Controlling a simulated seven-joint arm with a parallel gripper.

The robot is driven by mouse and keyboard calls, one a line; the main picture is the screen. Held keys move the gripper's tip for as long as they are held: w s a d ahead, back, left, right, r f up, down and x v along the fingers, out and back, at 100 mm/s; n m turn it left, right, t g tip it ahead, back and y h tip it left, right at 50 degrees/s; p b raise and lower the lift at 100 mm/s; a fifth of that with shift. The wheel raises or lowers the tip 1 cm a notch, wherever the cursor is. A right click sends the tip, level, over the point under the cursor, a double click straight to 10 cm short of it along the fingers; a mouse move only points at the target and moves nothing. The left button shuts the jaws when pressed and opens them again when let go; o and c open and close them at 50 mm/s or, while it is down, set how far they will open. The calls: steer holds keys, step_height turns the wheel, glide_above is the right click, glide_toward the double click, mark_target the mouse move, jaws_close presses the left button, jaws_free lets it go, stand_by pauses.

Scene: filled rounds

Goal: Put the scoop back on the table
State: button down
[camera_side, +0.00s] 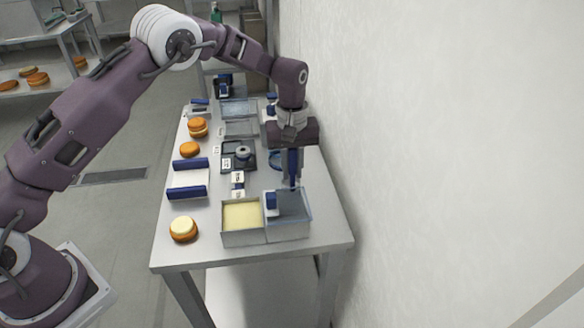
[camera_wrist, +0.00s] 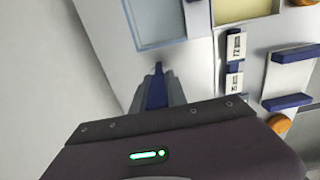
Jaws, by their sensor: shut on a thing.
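My gripper (camera_side: 292,182) points down above the right side of the table, just behind the clear bin. It is shut on a slim blue piece, which looks like the handle of the scoop (camera_side: 292,166). In the wrist view the blue scoop piece (camera_wrist: 157,88) shows between the grey fingers of my gripper (camera_wrist: 158,100). The rest of the scoop is hidden or too small to tell. The white table (camera_side: 200,256) lies below, and I cannot tell whether the scoop touches it.
A bin of pale yellow filling (camera_side: 241,216) stands beside a clear bin (camera_side: 290,232) at the table's near end. A blue block (camera_side: 271,203) shows between them. A filled round (camera_side: 183,228), a blue-ended rack (camera_side: 187,192) and a scale (camera_side: 240,153) stand to the left. A wall (camera_side: 430,150) rises at right.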

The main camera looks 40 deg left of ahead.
steer(key=shift+f, duration=0.15)
steer(key=c, duration=1.3)
jaws_free()
step_height(320, 180, up, 12)
steer(key=shift+r, duration=0.25)
steer(key=s+a+r+m+t, duration=0.2)
steer(key=s+r, duration=0.6)
steer(key=s, duration=0.1)
steer(key=s+a+r+m+t, duration=0.1)
steer(key=s+a+r+m, duration=0.1)
steer(key=s+r, duration=0.7)
steer(key=s+f+m+t, duration=0.1)
steer(key=s+f, duration=0.1)
steer(key=s, duration=0.4)
steer(key=s+f+m, duration=0.2)
steer(key=s, duration=0.4)
steer(key=s+a+f+m+t, duration=0.1)
steer(key=s+f+m, duration=0.1)
steer(key=s, duration=0.4)
steer(key=shift+s+t, duration=0.15)
steer(key=shift+t, duration=0.15)
